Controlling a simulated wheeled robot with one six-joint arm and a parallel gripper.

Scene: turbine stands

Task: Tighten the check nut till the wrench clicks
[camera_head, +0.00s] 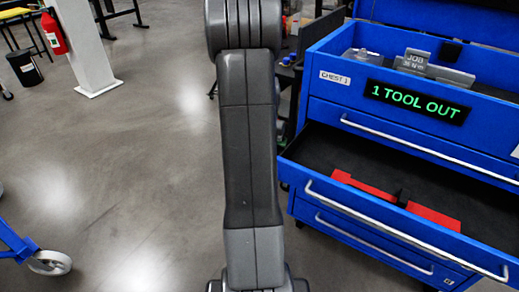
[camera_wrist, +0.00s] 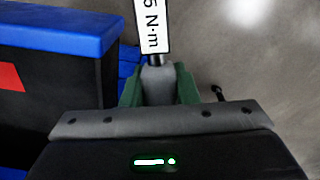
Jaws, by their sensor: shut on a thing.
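My gripper (camera_wrist: 157,82) has its green fingers shut on the grey grip of a wrench (camera_wrist: 153,28). The wrench points up and away in the wrist view and carries a white label that ends in "5 N·m"; its far end is out of frame. In the head view my arm hides or cuts off the gripper and wrench. A grey block with a sign reading "JOB" and "N·m" (camera_head: 413,61) stands in the chest's top tray. I cannot make out a check nut in either view.
The blue tool chest (camera_head: 318,97) stands at right, its display (camera_head: 417,102) reading "1 TOOL OUT". One drawer (camera_head: 300,160) is pulled out, with red inserts (camera_head: 434,215) inside. Open floor lies left, with a white pillar (camera_head: 88,50) and red extinguisher (camera_head: 53,33) farther back.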

